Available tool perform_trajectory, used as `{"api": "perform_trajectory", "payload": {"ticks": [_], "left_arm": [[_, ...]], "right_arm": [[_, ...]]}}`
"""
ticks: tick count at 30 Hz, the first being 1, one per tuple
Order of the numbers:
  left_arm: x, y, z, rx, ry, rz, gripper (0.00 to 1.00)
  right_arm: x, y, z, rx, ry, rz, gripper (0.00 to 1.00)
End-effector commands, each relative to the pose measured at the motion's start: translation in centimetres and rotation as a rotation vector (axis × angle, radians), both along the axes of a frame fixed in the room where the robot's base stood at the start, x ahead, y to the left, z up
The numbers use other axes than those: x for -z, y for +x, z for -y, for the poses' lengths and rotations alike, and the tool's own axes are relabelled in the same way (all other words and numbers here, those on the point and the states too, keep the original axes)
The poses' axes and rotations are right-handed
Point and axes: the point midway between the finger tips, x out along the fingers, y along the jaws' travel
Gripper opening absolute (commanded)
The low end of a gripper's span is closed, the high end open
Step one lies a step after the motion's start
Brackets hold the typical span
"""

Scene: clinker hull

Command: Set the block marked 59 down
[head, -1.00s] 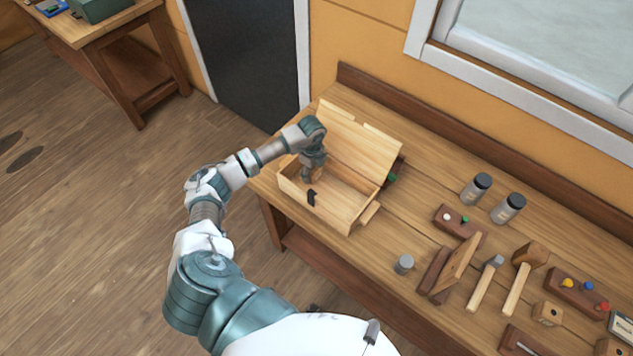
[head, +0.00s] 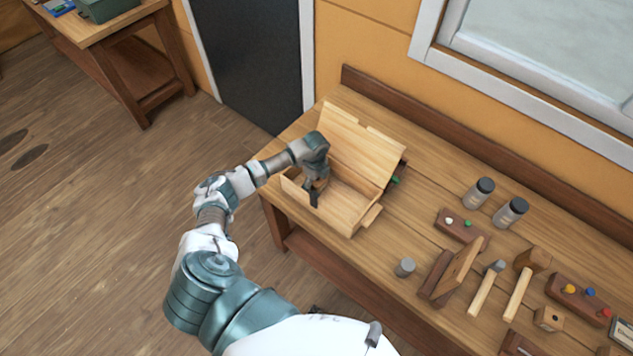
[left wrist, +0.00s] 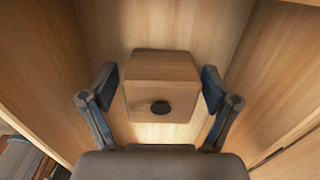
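The open wooden box (head: 340,214) stands on the workbench with its hinged lid raised. My left gripper (head: 314,186) reaches down into the left part of the box. In the left wrist view a wooden block (left wrist: 160,88) with a dark oval spot sits between the two fingers of my left gripper (left wrist: 161,92), inside the box. The fingers stand apart, with a narrow gap on each side of the block. No number is readable on the block. In the head view my gripper hides the block. My right gripper is not in view.
On the bench to the right are a grey cylinder (head: 404,267), two dark-capped jars (head: 479,193), mallets (head: 521,284), a tilted wooden piece (head: 455,268) and a small block (head: 548,318). The box walls and raised lid (head: 360,148) closely surround the gripper.

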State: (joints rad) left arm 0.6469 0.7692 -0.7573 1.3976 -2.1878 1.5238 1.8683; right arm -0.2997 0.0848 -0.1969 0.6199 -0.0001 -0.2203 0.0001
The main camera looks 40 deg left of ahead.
Motion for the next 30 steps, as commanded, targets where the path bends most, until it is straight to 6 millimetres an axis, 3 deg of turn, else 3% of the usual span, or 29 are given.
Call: {"api": "perform_trajectory", "payload": {"ticks": [5,10,22,30], "left_arm": [[-0.1,0.0,0.2,0.001,0.002,0.000,0.87],[-1.3,0.1,0.3,0.001,0.002,0.003,0.87],[-9.6,0.1,0.0,0.002,0.000,0.005,0.87],[-12.2,0.0,0.0,0.001,0.000,0.001,0.87]], "right_arm": [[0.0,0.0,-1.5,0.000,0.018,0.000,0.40],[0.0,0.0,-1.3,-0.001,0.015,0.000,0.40],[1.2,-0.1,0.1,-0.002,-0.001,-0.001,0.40],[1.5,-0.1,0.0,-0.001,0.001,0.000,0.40]]}}
